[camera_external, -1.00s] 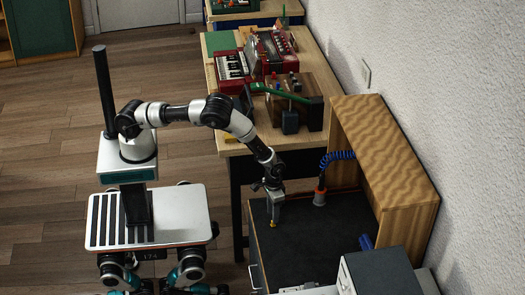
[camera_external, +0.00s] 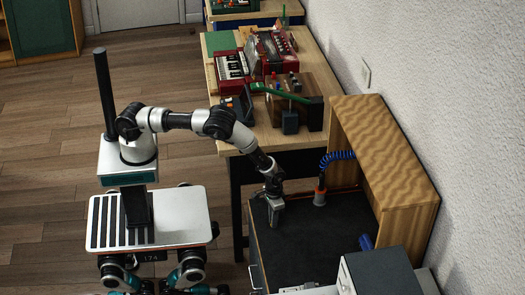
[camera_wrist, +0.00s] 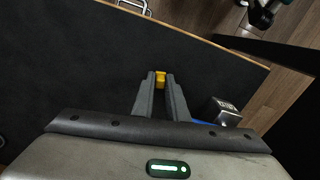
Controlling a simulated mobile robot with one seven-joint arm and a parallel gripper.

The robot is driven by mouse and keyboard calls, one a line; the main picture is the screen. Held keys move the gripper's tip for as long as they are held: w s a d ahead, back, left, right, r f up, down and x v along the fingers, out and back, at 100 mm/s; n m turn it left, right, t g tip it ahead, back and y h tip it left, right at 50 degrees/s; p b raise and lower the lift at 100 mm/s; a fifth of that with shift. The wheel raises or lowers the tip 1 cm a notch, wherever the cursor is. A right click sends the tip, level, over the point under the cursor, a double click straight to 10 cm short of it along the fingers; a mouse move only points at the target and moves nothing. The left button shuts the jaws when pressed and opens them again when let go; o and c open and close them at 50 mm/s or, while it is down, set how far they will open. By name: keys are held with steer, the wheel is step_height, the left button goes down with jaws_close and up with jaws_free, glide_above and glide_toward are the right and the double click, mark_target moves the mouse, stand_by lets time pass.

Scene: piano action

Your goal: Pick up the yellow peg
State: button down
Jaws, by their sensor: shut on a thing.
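The yellow peg (camera_wrist: 160,78) shows between my fingertips in the wrist view, above the black bench top. My gripper (camera_wrist: 160,84) is shut on it, with one finger on each side. In the external view my gripper (camera_external: 274,222) points down over the left part of the black bench top. The peg cannot be made out there, and I cannot tell whether it still touches the surface.
The black bench top (camera_external: 310,240) is mostly bare. A wooden hutch (camera_external: 385,150) bounds the right. A small metal block (camera_wrist: 223,111) lies right of my fingers in the wrist view.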

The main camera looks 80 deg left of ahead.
step_height(320, 180, up, 10)
steer(key=p, duration=0.1)
steer(key=shift+p, duration=0.4)
stand_by(0.5)
